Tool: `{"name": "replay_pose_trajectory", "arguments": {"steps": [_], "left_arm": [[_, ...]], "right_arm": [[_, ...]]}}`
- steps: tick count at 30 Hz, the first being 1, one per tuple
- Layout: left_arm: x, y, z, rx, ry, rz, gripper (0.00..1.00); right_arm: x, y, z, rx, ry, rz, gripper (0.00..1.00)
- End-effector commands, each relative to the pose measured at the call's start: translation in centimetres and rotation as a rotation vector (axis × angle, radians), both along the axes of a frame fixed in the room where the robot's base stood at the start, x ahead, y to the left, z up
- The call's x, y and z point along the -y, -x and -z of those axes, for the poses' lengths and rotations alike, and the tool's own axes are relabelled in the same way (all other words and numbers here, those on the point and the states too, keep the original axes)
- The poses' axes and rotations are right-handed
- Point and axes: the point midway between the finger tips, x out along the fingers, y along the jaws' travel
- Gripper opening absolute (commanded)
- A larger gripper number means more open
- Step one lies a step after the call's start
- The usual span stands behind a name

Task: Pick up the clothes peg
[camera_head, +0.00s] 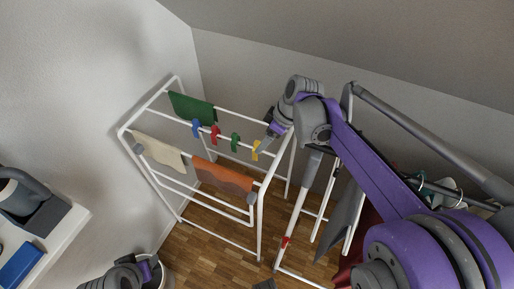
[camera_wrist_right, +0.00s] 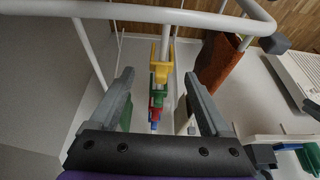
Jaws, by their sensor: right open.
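Several clothes pegs sit in a row on a rail of the white drying rack: a blue peg (camera_head: 196,127), a red peg (camera_head: 215,133), a green peg (camera_head: 235,142) and a yellow peg (camera_head: 256,149). In the right wrist view the gripper (camera_wrist_right: 158,77) is open and empty. The yellow peg (camera_wrist_right: 161,56) appears between its fingertips, with the green, red and blue pegs lined up behind. Whether it touches the fingers is unclear. A grey and purple part of my left arm shows at bottom left; its jaws cannot be made out.
The drying rack (camera_head: 262,225) also carries a green cloth (camera_head: 191,108), a beige cloth (camera_head: 158,152) and an orange cloth (camera_head: 222,178). A second white frame with dark cloths stands at right under my right arm. A white shelf (camera_head: 70,222) is at left.

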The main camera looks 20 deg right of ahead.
Motion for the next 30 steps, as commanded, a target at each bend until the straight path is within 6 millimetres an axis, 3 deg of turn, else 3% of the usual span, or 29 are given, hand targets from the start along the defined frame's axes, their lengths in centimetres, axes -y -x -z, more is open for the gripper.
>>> {"name": "replay_pose_trajectory", "arguments": {"steps": [18,26,30], "left_arm": [[0.0,0.1,0.6,-0.002,0.000,0.000,0.50],[0.0,0.1,0.6,-0.002,0.000,0.000,0.50],[0.0,0.1,0.6,-0.002,0.000,0.000,0.50]], "right_arm": [[-2.1,-1.6,6.7,0.000,0.000,0.000,0.81],[-2.1,-1.7,6.9,0.000,0.000,0.001,0.81],[-2.1,-1.7,6.9,0.000,0.000,0.001,0.59]]}}
